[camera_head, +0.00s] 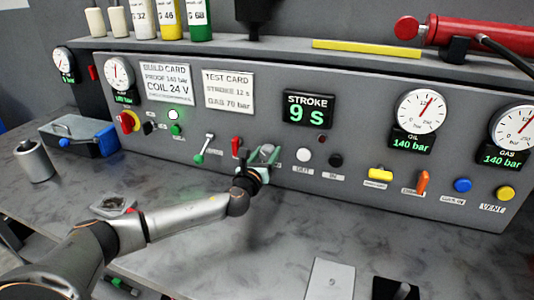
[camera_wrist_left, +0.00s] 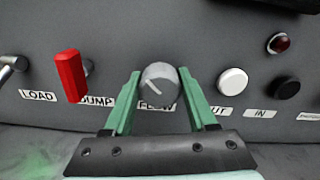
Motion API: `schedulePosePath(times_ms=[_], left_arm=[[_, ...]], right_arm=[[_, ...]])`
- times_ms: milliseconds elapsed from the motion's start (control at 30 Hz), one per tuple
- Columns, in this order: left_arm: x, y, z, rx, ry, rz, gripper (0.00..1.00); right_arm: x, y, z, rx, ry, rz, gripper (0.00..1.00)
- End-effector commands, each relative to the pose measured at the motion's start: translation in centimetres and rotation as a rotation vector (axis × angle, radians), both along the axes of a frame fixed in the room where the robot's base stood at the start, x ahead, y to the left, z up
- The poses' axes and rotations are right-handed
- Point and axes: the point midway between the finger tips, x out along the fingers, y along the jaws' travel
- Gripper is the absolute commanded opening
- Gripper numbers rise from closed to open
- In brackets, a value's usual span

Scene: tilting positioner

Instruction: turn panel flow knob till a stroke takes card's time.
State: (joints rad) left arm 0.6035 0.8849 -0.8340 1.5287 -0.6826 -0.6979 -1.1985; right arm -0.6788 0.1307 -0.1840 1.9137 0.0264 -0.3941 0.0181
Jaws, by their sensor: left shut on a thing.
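The grey flow knob (camera_wrist_left: 160,82) sits on the panel above a label reading FLOW, its pointer line slanting to the upper left. My left gripper (camera_head: 265,157) reaches the panel from the front. In the left wrist view its green fingers (camera_wrist_left: 159,88) are shut on the knob, one on each side. The stroke display (camera_head: 307,110) reads 9 s in green. The test card (camera_head: 229,90) reads stroke 12 s and gas 70 bar. My right gripper is not in view.
The red dump lever (camera_wrist_left: 70,76) is just left of the fingers; the white button (camera_wrist_left: 232,81) is to the right. The oil gauge (camera_head: 421,111) and gas gauge (camera_head: 514,127) both read 140 bar.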

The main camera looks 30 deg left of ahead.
Motion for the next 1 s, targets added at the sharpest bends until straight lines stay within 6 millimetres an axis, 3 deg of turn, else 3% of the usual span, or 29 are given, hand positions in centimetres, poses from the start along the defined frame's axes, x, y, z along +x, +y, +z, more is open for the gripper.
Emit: schedulePosePath(times_ms=[267,667,1000], left_arm=[[0.0,0.1,0.0,0.001,0.0,0.001,0.02],[0.0,0.0,-0.2,-0.089,-0.02,0.002,0.02],[0.0,0.1,-0.3,-0.358,-0.084,0.002,0.02]], right_arm=[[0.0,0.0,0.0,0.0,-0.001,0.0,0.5],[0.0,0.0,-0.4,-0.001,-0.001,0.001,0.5],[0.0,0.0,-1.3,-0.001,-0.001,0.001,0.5]])
